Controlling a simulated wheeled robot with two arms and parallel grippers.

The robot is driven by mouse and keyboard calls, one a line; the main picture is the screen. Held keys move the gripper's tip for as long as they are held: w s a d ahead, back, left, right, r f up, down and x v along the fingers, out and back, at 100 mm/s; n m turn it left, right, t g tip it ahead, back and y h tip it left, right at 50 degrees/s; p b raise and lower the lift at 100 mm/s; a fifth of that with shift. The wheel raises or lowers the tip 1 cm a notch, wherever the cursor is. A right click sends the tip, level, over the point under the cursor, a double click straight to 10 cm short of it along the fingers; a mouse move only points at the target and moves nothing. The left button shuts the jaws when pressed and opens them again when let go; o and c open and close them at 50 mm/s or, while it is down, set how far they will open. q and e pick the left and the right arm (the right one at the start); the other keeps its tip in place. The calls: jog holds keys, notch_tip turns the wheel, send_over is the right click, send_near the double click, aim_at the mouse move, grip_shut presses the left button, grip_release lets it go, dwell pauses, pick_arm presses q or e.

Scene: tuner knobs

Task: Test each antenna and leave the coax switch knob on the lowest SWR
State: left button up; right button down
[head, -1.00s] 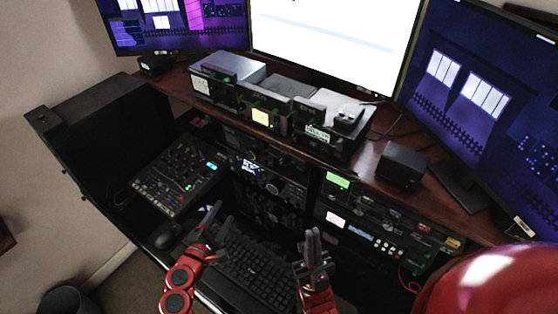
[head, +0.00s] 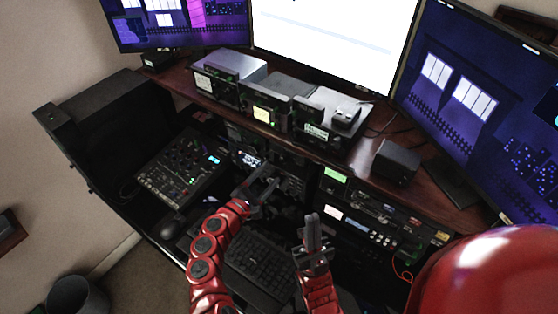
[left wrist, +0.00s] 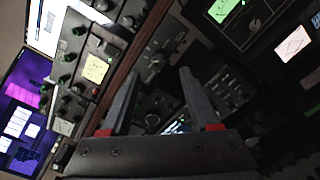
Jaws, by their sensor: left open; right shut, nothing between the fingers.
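My left gripper (head: 268,176) is open and empty, in front of the dark radio rack below the shelf in the head view. In the left wrist view its two fingers (left wrist: 158,80) point at a dark panel with a round knob (left wrist: 155,64) between and beyond them, apart from the fingers. I cannot tell whether this is the coax switch knob. Three boxes with meters stand on the shelf: a left one (head: 204,84), a middle one with a yellow meter (head: 262,115) and a right one (head: 317,131). Their needle readings are too small to read. My right gripper (head: 312,220) is shut and empty above the keyboard's right side.
A keyboard (head: 260,262) lies below my grippers. A mixer (head: 182,170) and a mouse (head: 172,228) are to the left. The wooden shelf edge (head: 290,139) overhangs the rack. A black box (head: 397,160) sits on the shelf's right. Several monitors stand behind.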

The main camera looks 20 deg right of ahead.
aim_at(282, 161)
pick_arm(q)
jog(key=shift+x, duration=3.1)
grip_shut()
